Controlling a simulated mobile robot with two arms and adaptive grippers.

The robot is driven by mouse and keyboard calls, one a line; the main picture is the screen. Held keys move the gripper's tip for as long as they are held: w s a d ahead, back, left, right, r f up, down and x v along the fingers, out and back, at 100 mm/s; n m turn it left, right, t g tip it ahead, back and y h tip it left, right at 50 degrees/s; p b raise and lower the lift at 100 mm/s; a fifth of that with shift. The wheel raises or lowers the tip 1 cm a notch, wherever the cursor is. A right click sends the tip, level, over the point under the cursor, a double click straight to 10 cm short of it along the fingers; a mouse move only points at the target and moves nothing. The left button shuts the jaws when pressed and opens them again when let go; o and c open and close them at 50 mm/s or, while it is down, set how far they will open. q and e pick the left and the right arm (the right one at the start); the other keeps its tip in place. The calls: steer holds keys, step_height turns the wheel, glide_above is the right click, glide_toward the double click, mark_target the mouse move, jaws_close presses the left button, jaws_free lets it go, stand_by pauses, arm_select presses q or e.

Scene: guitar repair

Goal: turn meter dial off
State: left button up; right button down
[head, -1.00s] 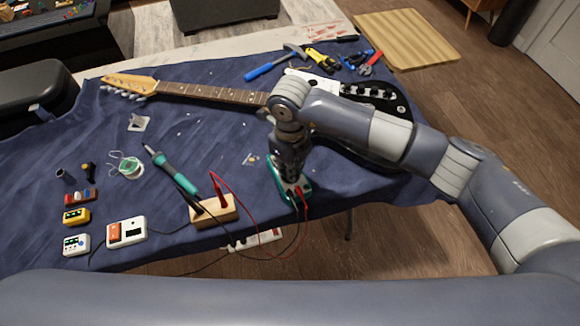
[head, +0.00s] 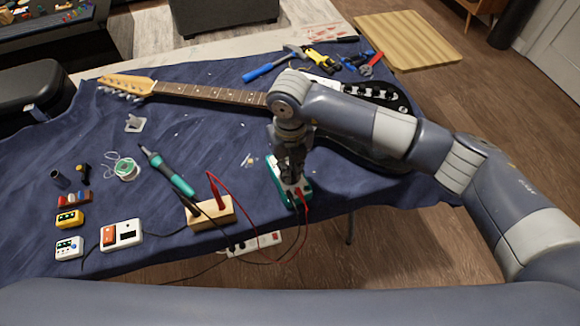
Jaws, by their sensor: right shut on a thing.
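The green meter (head: 304,186) lies near the table's front edge, with red and black leads plugged into its near end. My right gripper (head: 292,180) points down over the meter and is shut at its face. The dial is hidden under the gripper, so its setting cannot be read. My left gripper is not in the head view.
A wooden block (head: 222,212) with probes stands left of the meter, and a soldering iron (head: 168,170) lies beyond it. A black and white guitar (head: 392,98) lies behind my right arm. A power strip (head: 254,244) is below the table edge. Loose leads loop near the meter.

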steer(key=c, duration=1.7)
jaws_free()
steer(key=shift+r, duration=0.15)
step_height(320, 180, up, 12)
steer(key=shift+f, duration=0.1)
steer(key=shift+a, duration=0.1)
